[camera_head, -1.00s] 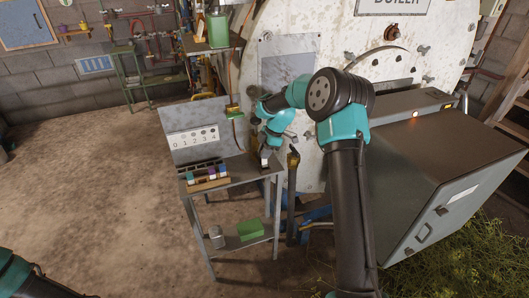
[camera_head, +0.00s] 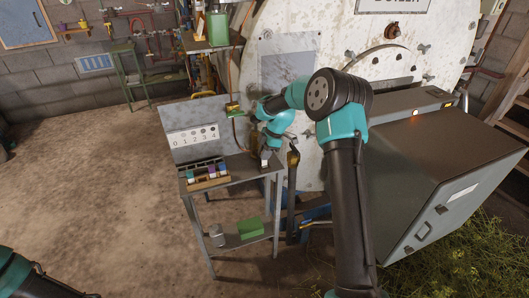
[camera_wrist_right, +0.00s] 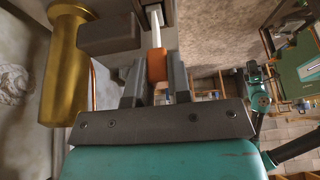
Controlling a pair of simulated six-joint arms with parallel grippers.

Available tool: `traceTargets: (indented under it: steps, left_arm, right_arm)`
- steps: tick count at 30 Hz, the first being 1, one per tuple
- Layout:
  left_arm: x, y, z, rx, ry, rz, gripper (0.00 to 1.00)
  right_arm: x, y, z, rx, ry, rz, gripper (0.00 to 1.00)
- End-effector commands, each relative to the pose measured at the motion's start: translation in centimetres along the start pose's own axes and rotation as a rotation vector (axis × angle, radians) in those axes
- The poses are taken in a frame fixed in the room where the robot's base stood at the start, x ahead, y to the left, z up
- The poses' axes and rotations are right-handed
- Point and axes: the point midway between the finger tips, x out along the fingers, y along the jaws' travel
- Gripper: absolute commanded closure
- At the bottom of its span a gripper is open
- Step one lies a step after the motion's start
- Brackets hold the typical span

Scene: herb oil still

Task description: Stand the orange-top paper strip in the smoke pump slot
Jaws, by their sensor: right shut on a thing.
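The orange-top paper strip is held in my right gripper (camera_wrist_right: 153,82). Its orange top (camera_wrist_right: 157,66) is between the two dark fingers, and its white paper (camera_wrist_right: 155,28) points away from the palm. The far part of the strip lies beside grey metal; whether its end is inside a slot I cannot tell. A brass cylinder (camera_wrist_right: 64,75), seemingly part of the smoke pump, stands left of the fingers. In the head view my right gripper (camera_head: 265,158) is low over the right end of the small metal table (camera_head: 237,172). My left arm shows, but its jaws are unclear.
A rack (camera_head: 206,180) with several coloured items stands on the table's left. A panel numbered 0 to 4 (camera_head: 195,136) rises behind it. A green box (camera_head: 250,229) and a metal can (camera_head: 217,235) are on the lower shelf. A large grey cabinet (camera_head: 450,170) stands right.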

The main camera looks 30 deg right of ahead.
Motion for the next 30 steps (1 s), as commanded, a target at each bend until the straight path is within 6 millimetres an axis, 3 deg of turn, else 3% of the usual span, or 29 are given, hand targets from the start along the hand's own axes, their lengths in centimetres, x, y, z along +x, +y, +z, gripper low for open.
traceTargets:
  steps: [13,14,22,30]
  left_arm:
    - [0.00,0.00,0.00,0.000,0.000,0.000,0.57]
    - [0.00,0.00,0.00,0.000,0.000,0.000,0.57]
    - [0.00,0.00,0.00,0.000,0.000,0.000,0.57]
    - [0.00,0.00,0.00,0.000,0.000,0.000,0.57]
  right_arm:
    - [1.02,-0.03,0.41,0.000,0.000,-0.001,1.00]
    - [1.00,-0.02,0.40,0.000,0.000,-0.001,0.80]
    - [0.96,-0.01,0.39,0.000,0.000,0.000,0.54]
    - [0.90,-0.01,0.40,0.000,0.000,0.000,0.52]
